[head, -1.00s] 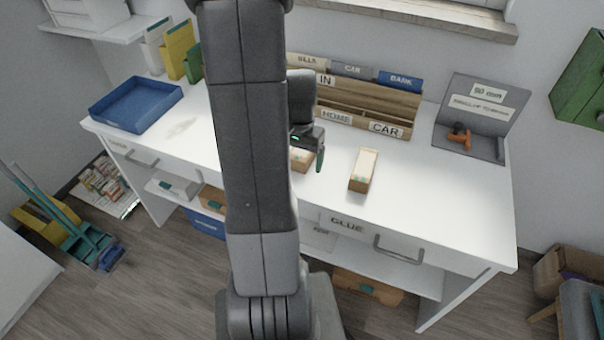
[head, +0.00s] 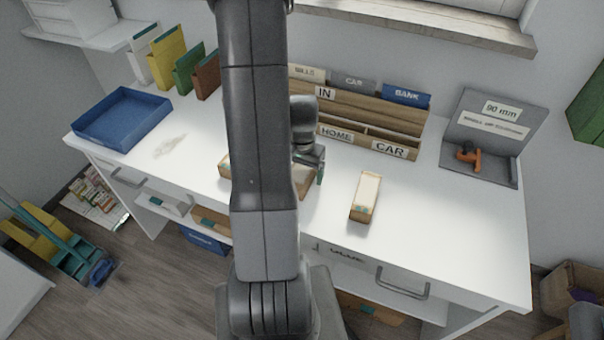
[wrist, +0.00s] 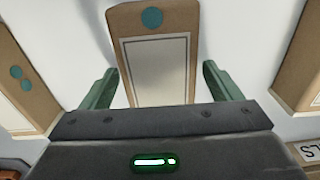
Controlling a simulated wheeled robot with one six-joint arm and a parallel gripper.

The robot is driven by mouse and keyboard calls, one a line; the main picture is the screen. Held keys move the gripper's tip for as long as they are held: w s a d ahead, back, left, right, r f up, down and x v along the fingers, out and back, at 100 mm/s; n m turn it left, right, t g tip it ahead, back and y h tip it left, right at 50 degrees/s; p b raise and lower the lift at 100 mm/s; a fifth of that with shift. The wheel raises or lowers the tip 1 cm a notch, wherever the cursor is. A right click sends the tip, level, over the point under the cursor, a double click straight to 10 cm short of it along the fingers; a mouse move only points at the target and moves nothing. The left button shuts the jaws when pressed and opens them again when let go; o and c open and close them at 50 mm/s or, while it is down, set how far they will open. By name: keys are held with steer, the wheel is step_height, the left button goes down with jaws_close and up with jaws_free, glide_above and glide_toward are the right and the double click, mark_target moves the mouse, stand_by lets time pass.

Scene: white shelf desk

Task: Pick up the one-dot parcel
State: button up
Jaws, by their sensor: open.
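The one-dot parcel (wrist: 160,60) is a tan box with a white label and one teal dot, in the middle of the wrist view. My gripper (wrist: 157,75) is open, with one green finger on each side of this parcel; whether they touch it is unclear. In the head view my gripper (head: 311,165) is over the desk, above a parcel (head: 304,182) partly hidden by my arm.
A two-dot parcel (wrist: 22,85) lies left in the wrist view, and another parcel (wrist: 303,70) is cut off at right. On the white desk (head: 440,225) stand a wooden letter sorter (head: 372,130), a blue tray (head: 122,118) and a grey stand (head: 490,140).

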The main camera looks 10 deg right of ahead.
steer(key=c, duration=1.2)
